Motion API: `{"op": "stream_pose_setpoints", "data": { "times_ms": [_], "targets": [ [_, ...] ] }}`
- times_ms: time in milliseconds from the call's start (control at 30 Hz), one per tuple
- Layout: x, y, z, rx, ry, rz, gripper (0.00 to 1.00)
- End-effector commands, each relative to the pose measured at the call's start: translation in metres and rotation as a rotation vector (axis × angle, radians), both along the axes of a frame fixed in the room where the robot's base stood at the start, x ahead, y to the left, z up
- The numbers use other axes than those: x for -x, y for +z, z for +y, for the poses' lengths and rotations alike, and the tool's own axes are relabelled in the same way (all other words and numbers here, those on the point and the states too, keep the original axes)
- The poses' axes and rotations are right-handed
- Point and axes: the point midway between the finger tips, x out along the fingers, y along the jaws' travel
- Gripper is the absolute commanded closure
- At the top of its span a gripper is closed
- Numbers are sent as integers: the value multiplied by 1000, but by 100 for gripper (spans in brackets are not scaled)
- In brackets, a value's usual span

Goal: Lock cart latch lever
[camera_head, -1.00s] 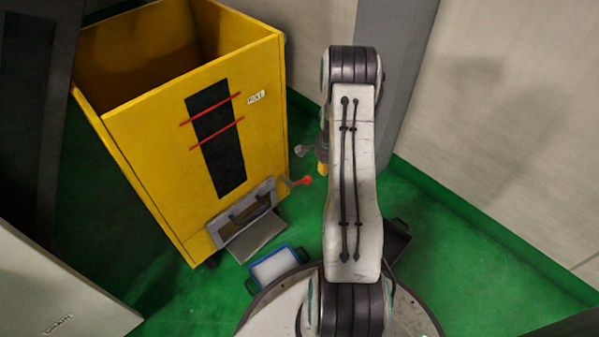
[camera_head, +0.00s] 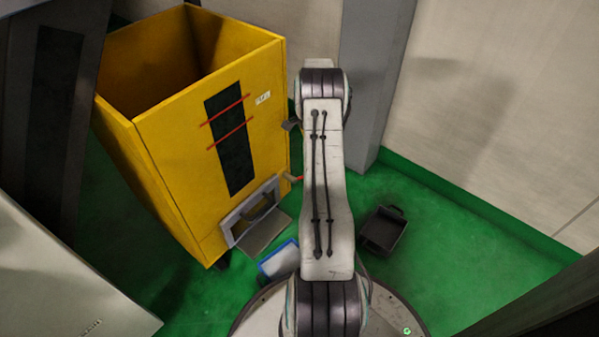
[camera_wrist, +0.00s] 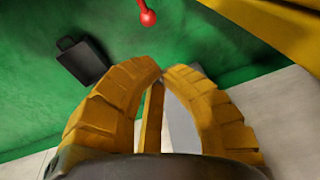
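The yellow cart (camera_head: 205,160) stands left of my arm in the head view. Its latch lever (camera_head: 294,178) shows as a short red piece at the cart's lower right edge, partly hidden by my arm. In the wrist view the lever's round red knob (camera_wrist: 147,18) is at the top, beyond my fingertips and apart from them. My gripper (camera_wrist: 162,73) has yellow segmented fingers with their tips close together, nothing seen between them. In the head view my gripper is mostly hidden behind my arm.
A grey bracket with a flap (camera_head: 262,232) is on the cart's lower front. A blue-rimmed bin (camera_head: 279,260) and a black bin (camera_head: 384,228) lie on the green floor on either side of my arm. A grey column (camera_head: 375,80) and pale wall stand behind.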

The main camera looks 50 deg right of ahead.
Motion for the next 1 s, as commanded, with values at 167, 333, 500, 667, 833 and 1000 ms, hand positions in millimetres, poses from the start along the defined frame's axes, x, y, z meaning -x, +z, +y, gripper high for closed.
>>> {"op": "stream_pose_setpoints", "data": {
  "times_ms": [167,333,500,667,833,1000],
  "targets": [
    [8,-2,8,-29,67,41,100],
    [9,-11,9,-31,97,48,100],
    [7,-35,8,-30,99,49,100],
    [5,-64,5,-30,98,48,100],
    [3,-92,3,-30,97,47,100],
    [0,-114,6,-30,98,47,100]
  ]
}}
